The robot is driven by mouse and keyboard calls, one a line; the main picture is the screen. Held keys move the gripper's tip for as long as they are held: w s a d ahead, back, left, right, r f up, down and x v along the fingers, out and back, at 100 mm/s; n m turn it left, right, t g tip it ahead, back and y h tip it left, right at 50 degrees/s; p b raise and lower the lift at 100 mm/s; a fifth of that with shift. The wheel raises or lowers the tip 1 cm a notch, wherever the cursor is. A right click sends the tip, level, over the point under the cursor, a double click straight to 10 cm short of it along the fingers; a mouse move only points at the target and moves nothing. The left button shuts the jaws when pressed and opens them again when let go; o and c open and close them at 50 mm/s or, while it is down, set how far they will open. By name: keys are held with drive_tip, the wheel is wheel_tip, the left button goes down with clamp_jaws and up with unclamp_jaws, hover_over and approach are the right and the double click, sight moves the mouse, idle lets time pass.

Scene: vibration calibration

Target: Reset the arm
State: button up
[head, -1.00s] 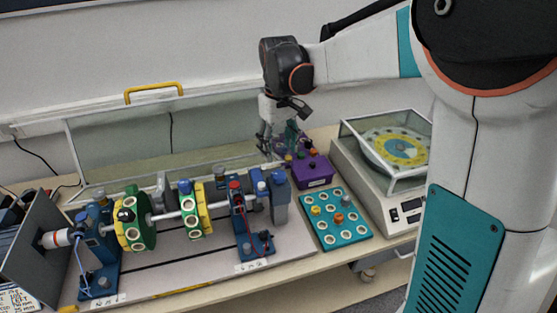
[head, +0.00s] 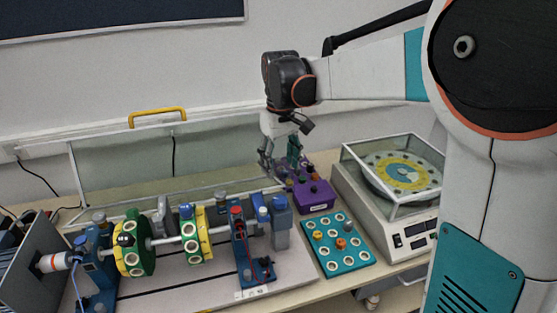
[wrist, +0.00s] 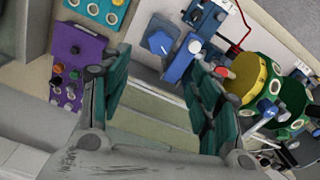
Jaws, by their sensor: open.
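My gripper (head: 280,162) hangs from the arm above the back of the bench, near the purple box (head: 314,194). In the wrist view my gripper (wrist: 158,100) has its two teal-padded fingers spread apart with nothing between them. The purple box (wrist: 74,55) shows left of the fingers there, with small coloured knobs. The rotor rig (wrist: 262,85), with its green and yellow discs, shows to the right. In the head view the arm reaches in from the right, and the gripper points down.
The rotor rig (head: 165,240) fills the left of the bench, with a clear guard panel (head: 130,165) and yellow handle behind it. A teal tray (head: 337,245) with round holes lies in front of the purple box. A white machine with a clear cover (head: 395,200) stands right.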

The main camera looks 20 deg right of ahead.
drive_tip(key=s+f+m+t+b, duration=0.1)
drive_tip(key=s+f+t, duration=0.1)
drive_tip(key=s, duration=0.9)
drive_tip(key=s+f+m+t+b, duration=0.2)
drive_tip(key=s+t, duration=0.3)
drive_tip(key=s, duration=0.7)
drive_tip(key=shift+s+d, duration=0.25)
